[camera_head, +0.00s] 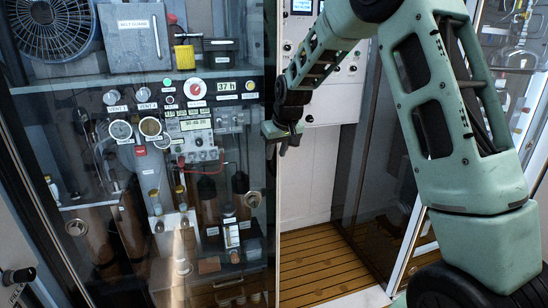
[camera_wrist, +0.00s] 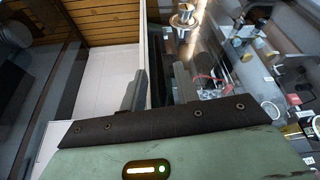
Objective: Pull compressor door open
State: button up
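The compressor door (camera_head: 255,265) is a clear glass panel over the cabinet at the left of the head view. It looks closed or nearly so. A round metal fitting (camera_head: 252,200) sits near its right edge, and a round metal knob (camera_wrist: 183,18) shows at the top of the wrist view. My gripper (camera_head: 284,136) is at the door's right edge, above that fitting. In the wrist view my gripper (camera_wrist: 160,82) has its fingers apart, one on either side of the edge strip. Whether either finger touches the door cannot be told.
Behind the glass are gauges, labelled switches, bottles and a fan (camera_head: 55,28). A white panel (camera_head: 322,170) and a second glass pane (camera_head: 375,200) stand to the right. A slatted wooden floor (camera_head: 312,262) shows between them. My arm fills the right side.

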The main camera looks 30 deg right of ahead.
aim_at(274, 175)
jog(key=shift+p+x, duration=0.4)
jog(key=shift+x, duration=1.75)
